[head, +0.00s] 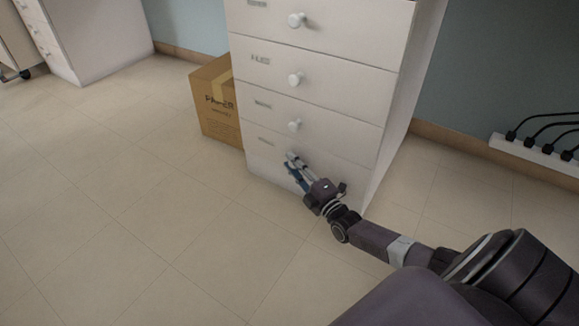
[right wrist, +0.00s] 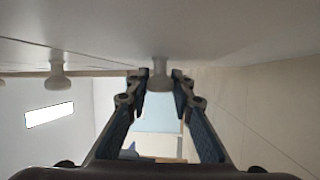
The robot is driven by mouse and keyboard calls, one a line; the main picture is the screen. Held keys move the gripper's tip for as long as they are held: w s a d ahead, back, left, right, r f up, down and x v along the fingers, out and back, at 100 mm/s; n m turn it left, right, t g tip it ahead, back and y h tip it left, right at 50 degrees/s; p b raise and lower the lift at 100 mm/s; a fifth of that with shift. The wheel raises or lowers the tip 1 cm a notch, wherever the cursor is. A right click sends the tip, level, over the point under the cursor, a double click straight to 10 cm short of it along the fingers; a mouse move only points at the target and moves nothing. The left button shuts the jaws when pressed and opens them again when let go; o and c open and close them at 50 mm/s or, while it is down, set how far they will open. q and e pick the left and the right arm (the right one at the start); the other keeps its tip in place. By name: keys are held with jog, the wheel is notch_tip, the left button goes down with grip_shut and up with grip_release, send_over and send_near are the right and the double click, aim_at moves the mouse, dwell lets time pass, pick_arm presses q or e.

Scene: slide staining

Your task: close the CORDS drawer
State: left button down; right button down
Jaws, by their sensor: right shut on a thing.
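A white drawer cabinet (head: 320,90) with several drawers stands upright in the head view. Each visible upper drawer has a round white knob and a small label, too blurred for me to read CORDS on any. My right gripper (head: 291,162) is at the front of the lowest visible drawer (head: 340,174). Its fingers are shut on that drawer's knob, which the gripper mostly hides in the head view. The right wrist view shows the white knob (right wrist: 160,74) between the fingertips. The drawer fronts look about flush; a small gap cannot be told. My left gripper is not in view.
A cardboard box (head: 213,118) marked PAPER stands against the cabinet's left side. A power strip (head: 540,153) with black cords lies at the right by the wall. Another white cabinet (head: 95,40) stands at the back left. The tiled floor in front is clear.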

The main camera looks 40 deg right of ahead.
jog(key=shift+w+d, duration=0.1)
jog(key=shift+d, duration=0.2)
jog(key=c, duration=1.7)
grip_release()
jog(key=shift+o, duration=0.2)
jog(key=shift+a, duration=0.1)
jog(key=shift+s+f, duration=0.2)
jog(key=shift+s, duration=0.45)
jog(key=s+f, duration=0.1)
jog(key=s, duration=0.9)
jog(key=shift+s, duration=0.3)
jog(key=shift+f, duration=0.1)
